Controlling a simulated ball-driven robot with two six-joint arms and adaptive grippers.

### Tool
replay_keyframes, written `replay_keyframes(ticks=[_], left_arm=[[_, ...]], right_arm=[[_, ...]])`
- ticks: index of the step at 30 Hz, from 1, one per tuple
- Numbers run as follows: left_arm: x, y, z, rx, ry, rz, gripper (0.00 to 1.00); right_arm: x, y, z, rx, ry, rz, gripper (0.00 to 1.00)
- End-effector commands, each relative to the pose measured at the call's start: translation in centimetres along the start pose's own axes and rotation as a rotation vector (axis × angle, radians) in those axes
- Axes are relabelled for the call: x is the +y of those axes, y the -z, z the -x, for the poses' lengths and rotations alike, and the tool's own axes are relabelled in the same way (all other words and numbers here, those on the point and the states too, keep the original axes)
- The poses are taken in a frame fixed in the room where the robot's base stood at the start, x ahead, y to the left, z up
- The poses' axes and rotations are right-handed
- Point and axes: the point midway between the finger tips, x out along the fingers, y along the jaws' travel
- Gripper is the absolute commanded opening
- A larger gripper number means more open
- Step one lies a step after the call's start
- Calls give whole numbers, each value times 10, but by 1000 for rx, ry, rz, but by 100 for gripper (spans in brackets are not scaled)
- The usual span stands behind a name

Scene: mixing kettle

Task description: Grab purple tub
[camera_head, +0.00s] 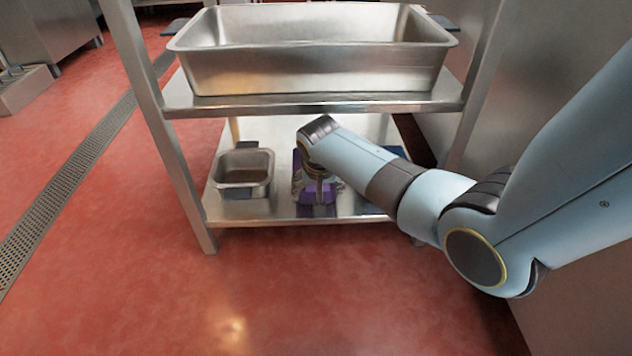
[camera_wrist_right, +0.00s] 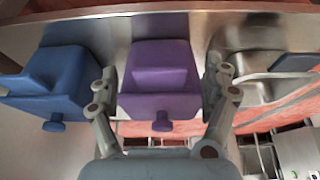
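The purple tub (camera_head: 309,196) stands on the lower shelf of the steel rack, mostly hidden behind my right gripper (camera_head: 318,177) in the head view. In the right wrist view the purple tub (camera_wrist_right: 160,88), with a round knob on its near side, lies between the two fingers of my right gripper (camera_wrist_right: 161,75). The fingers are spread, one along each side of the tub. A narrow gap seems to show on both sides; firm contact is not visible. My left gripper is in neither view.
A blue tub (camera_wrist_right: 45,82) stands left of the purple one in the wrist view. A small steel pan (camera_head: 243,178) sits on the lower shelf (camera_head: 270,208). A large steel pan (camera_head: 312,72) fills the upper shelf (camera_head: 330,103) above my right arm. Red floor in front is clear.

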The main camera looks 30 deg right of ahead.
Motion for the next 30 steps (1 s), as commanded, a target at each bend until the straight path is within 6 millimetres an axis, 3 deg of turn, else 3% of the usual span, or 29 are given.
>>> replay_keyframes(ticks=[2, 18, 30], left_arm=[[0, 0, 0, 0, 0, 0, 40], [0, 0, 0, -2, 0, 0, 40], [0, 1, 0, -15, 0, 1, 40]], right_arm=[[0, 0, 0, 0, 0, 0, 69], [0, -1, 0, -1, 0, 0, 0], [-1, 2, 3, 3, 1, 0, 0]])
